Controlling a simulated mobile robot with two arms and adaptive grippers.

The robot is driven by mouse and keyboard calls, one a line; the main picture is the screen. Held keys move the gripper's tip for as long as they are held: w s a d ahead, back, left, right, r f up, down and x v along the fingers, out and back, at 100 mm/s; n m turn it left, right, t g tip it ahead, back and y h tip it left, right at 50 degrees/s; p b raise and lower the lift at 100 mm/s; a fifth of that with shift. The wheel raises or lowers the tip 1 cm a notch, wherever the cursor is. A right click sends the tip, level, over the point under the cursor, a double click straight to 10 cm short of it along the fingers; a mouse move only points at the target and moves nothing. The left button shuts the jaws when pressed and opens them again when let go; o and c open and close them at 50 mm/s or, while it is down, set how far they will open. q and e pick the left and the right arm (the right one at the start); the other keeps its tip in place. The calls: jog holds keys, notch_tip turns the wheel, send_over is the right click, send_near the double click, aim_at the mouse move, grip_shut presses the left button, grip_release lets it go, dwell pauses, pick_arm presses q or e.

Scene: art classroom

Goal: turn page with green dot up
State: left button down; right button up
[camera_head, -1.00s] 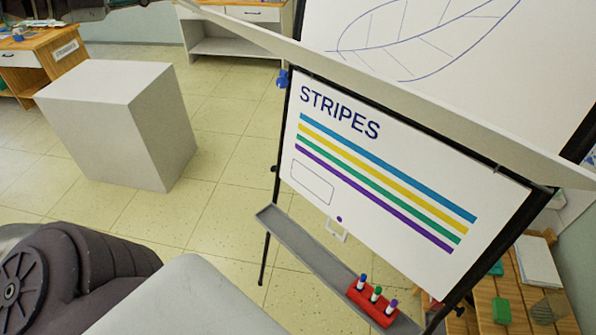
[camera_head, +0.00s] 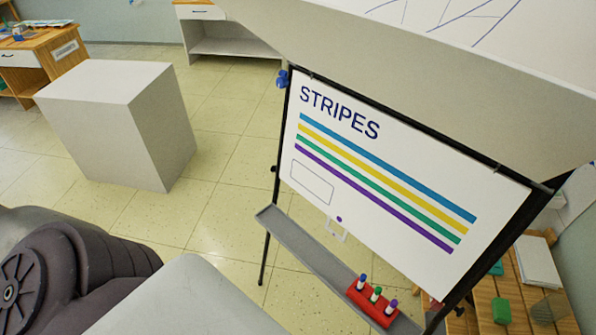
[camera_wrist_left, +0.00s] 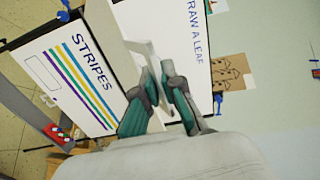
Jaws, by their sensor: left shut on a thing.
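A flip chart page with a blue leaf drawing (camera_head: 470,20) is lifted and bent at the top of the easel in the head view. Its pale bent part (camera_head: 440,85) spans the upper right. In the left wrist view it reads "DRAW A LEAF" (camera_wrist_left: 196,40). My left gripper (camera_wrist_left: 158,64) is shut on this page. Below it, the STRIPES page (camera_head: 385,170) hangs flat with colored stripes and a purple dot (camera_head: 339,219); it also shows in the left wrist view (camera_wrist_left: 50,72). No green dot is visible. My right gripper is out of view.
The easel ledge (camera_head: 300,250) holds a red marker holder (camera_head: 372,302) with several markers. A white block (camera_head: 120,120) stands on the floor to the left. A wooden table (camera_head: 540,310) is behind the easel at right. Floor between block and easel is clear.

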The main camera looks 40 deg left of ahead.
pick_arm(q)
jog(key=w+r, duration=0.5)
jog(key=shift+w+d+r, duration=0.15)
jog(key=shift+w+d, duration=0.2)
jog(key=shift+w, duration=0.05)
dwell(0.3)
jog(key=w+d+r, duration=0.1)
jog(key=w+r, duration=0.3)
jog(key=w, duration=0.4)
jog(key=shift+r, duration=0.4)
dwell(0.3)
jog(key=w+d+r, duration=0.1)
jog(key=w+r, duration=0.2)
jog(key=w, duration=0.6)
dwell(0.4)
jog(key=shift+r, duration=0.1)
